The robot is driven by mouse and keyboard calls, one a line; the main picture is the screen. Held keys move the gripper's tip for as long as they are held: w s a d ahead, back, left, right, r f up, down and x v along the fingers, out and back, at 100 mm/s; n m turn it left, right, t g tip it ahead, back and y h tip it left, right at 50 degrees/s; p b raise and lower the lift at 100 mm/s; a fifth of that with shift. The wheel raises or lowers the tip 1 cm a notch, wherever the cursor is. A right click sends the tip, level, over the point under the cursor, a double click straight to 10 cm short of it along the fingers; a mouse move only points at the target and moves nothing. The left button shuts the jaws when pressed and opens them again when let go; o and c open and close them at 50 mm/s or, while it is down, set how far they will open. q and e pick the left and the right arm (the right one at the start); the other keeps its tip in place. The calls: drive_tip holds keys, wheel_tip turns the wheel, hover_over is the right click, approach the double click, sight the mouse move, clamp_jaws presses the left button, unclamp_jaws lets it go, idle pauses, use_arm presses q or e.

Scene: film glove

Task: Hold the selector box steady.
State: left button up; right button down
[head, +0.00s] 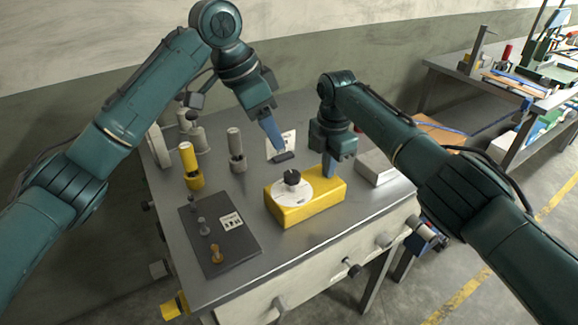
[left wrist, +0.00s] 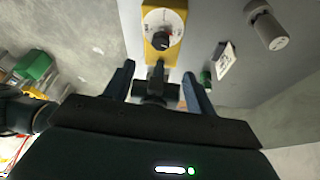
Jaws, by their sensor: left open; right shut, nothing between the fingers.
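The selector box (head: 322,198) is yellow, with a white round dial (head: 290,194) and a black knob (head: 292,177) on top. It sits flat near the table's front edge. In the left wrist view the box (left wrist: 163,15) shows near the top. My right gripper (head: 329,172) is shut and empty, pointing down at the box's back right part. I cannot tell whether its tips touch the box. My left gripper (head: 279,142) is open in the air behind and above the box. Its two fingers frame the lower part of the left wrist view (left wrist: 156,73).
A dark mat (head: 236,252) with several small pegs lies left of the box. A yellow cylinder (head: 189,160) and grey cylinders (head: 237,150) stand behind it. A white card (head: 281,147) stands behind the box. A pale grey block (head: 377,167) lies to its right.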

sight(292, 174)
drive_tip(key=shift+s+d+f, duration=0.1)
drive_tip(key=shift+d+f, duration=0.05)
drive_tip(key=shift+f, duration=0.2)
use_arm(q)
drive_tip(key=shift+m, duration=0.5)
drive_tip(key=x, duration=1.2)
drive_tip(key=shift+s+a, duration=0.1)
drive_tip(key=shift+a, duration=0.05)
drive_tip(key=c, duration=1)
drive_tip(key=shift+o, duration=0.2)
drive_tip(key=n+t, duration=0.1)
drive_tip(key=n, duration=0.2)
drive_tip(key=shift+s, duration=0.15)
drive_tip(key=o, duration=1)
drive_tip(key=shift+c, duration=0.2)
